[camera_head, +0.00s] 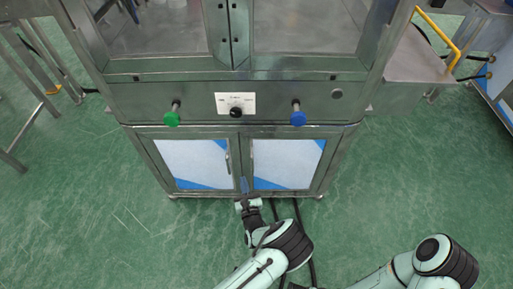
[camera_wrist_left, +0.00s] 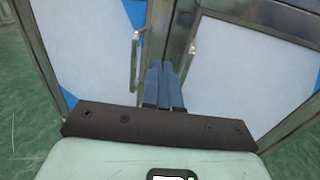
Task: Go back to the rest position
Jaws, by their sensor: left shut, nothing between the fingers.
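My left gripper (camera_head: 244,186) reaches up from the bottom middle of the head view to the front of a steel cabinet's lower doors. In the left wrist view its blue fingers (camera_wrist_left: 163,84) are together, with nothing between them. They point at the seam between the two doors, just right of a metal door handle (camera_wrist_left: 135,62). I cannot tell whether they touch the door. My right arm (camera_head: 435,262) shows at the bottom right of the head view, and its gripper is out of view.
The steel machine (camera_head: 300,96) stands ahead, with a green knob (camera_head: 172,119), a black dial (camera_head: 236,112) and a blue knob (camera_head: 298,119) on its panel. Its lower doors are closed. A side table (camera_head: 418,62) with a yellow bar stands at right. Green floor (camera_head: 90,225) is clear around.

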